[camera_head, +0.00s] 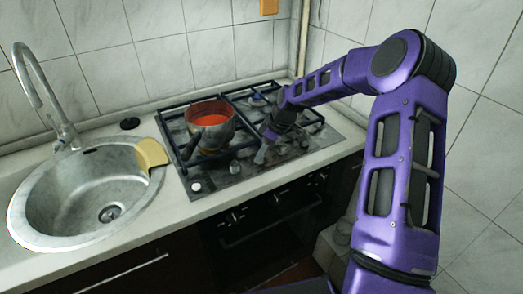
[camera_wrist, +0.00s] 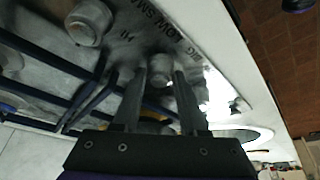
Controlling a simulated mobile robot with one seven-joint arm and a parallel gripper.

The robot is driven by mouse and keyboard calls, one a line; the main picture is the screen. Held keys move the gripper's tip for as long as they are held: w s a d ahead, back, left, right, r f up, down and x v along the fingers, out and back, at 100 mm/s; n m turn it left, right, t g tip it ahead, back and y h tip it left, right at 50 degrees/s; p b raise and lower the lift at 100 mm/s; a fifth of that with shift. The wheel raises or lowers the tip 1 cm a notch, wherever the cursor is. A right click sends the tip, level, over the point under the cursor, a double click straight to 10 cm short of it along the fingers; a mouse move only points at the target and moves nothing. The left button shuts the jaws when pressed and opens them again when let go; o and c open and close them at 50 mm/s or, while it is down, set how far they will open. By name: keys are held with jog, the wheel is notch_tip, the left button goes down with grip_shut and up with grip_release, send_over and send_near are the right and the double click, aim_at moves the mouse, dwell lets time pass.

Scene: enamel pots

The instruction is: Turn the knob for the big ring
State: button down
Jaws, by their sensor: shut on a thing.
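My gripper (camera_head: 262,157) reaches down to this row from the right in the head view. In the wrist view my gripper (camera_wrist: 160,75) has its two fingers on either side of a pale knob (camera_wrist: 160,70) and is shut on it. Printed lettering, including "BIG", shows on the metal close to this knob. The fingers partly hide the held knob.
A pot (camera_head: 211,125) with a red inside stands on the left part of the hob, close to my gripper. Black grates (camera_head: 250,95) cover the burners. A round sink (camera_head: 85,190) with a tap and a yellow cloth-like item (camera_head: 151,154) is at left. Tiled walls stand behind and right.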

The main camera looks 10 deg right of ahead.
jog(key=shift+n+g, duration=0.3)
jog(key=shift+n, duration=0.3)
jog(key=shift+c, duration=2.2)
grip_release()
jog(key=v, duration=1.7)
jog(key=shift+d, duration=0.25)
jog(key=shift+r, duration=0.1)
